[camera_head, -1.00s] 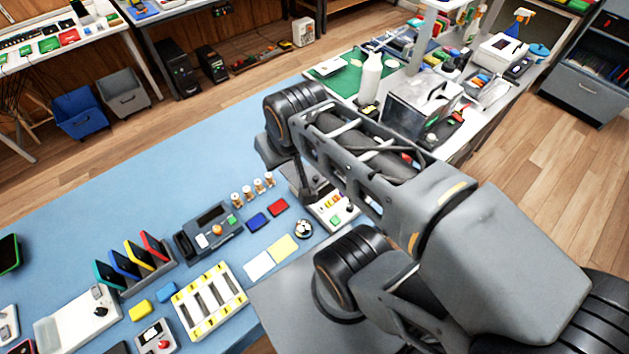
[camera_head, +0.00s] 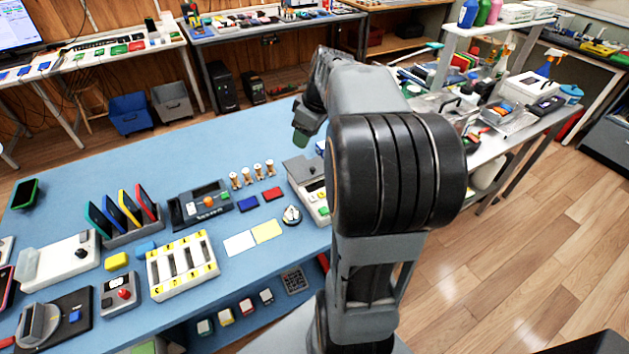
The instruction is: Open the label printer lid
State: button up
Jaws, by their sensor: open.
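A white box-shaped device with a grey top (camera_head: 304,180) stands at the right edge of the blue table, partly hidden behind my arm. It looks like the label printer, though I cannot read any label. Its grey top appears to be down, with coloured buttons in front. My gripper (camera_head: 301,136) hangs above the table just behind this device, pointing down and apart from it. Its tips look dark green and small; the jaws are open.
A round dial (camera_head: 292,215) sits in front. The blue table (camera_head: 180,150) is clear behind.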

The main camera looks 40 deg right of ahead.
jog(key=n+b, duration=0.2)
jog(key=b, duration=0.1)
send_near(313, 168)
jog(key=shift+y, duration=0.4)
jog(key=x, duration=0.8)
jog(key=shift+d+f, duration=0.25)
jog(key=shift+f, duration=0.05)
jog(key=shift+c, duration=0.2)
grip_shut()
